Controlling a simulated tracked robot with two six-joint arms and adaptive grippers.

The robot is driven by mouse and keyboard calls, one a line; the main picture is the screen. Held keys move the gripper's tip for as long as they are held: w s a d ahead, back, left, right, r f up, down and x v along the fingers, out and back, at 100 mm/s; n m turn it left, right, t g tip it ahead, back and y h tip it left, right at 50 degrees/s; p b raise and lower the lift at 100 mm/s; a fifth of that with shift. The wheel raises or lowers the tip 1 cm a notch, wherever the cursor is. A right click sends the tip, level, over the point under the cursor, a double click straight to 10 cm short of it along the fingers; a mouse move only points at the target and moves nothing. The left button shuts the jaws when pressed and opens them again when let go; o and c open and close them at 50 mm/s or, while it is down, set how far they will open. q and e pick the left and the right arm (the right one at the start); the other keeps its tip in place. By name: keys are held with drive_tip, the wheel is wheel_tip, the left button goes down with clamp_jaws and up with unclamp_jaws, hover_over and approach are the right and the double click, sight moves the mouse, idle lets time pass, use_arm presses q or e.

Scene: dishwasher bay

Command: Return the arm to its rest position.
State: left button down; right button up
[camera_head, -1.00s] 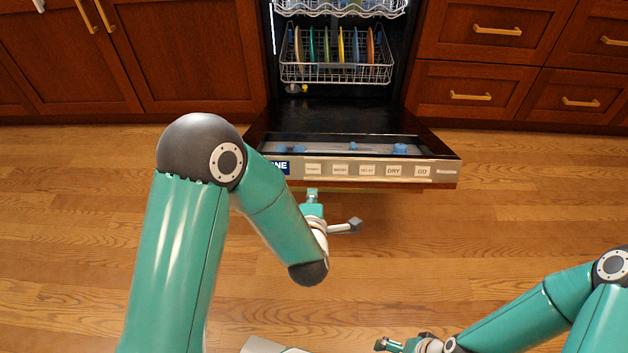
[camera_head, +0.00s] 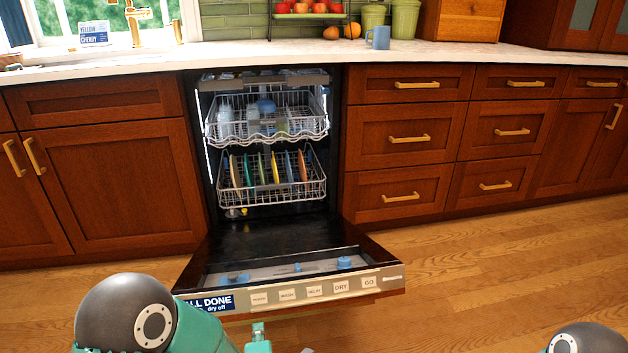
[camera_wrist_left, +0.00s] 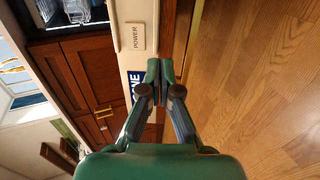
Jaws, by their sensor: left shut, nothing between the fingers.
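My left gripper (camera_head: 258,334) shows only in part at the bottom edge of the head view, just below the front edge of the lowered dishwasher door (camera_head: 330,293). In the left wrist view, its two fingers (camera_wrist_left: 160,72) are together with nothing between them. There they appear in front of the door's control strip (camera_wrist_left: 137,65), close to a POWER label; whether they touch it cannot be told. My left arm comes in at the bottom left of the head view. Of my right arm only a dark joint shows at the bottom right; its gripper is out of view.
The dishwasher stands open. Its lower rack (camera_head: 270,190) holds several coloured plates, and its upper rack (camera_head: 265,120) holds dishes. Wooden drawers (camera_head: 400,148) flank it under a pale counter (camera_head: 440,53) with a blue mug (camera_head: 378,37). The wood floor (camera_head: 500,270) right of the door is clear.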

use_arm(q)
drive_tip(key=s+a+f+m+g+h+p, duration=0.2)
drive_tip(key=s+a+f+m+g, duration=0.3)
drive_tip(key=f, duration=0.6)
drive_tip(key=s+d+f+m+g+h, duration=0.3)
drive_tip(key=s+d+m+g, duration=0.1)
drive_tip(key=s+m, duration=0.4)
drive_tip(key=s+d+f+m+g+h, duration=0.35)
drive_tip(key=s+d+m, duration=0.2)
drive_tip(key=s, duration=0.45)
wheel_tip(320, 180, up, 38)
drive_tip(key=p, duration=3.8)
drive_tip(key=shift+a+m+p, duration=0.25)
drive_tip(key=shift+m+p, duration=0.05)
drive_tip(key=shift+m, duration=0.15)
drive_tip(key=shift+y, duration=0.25)
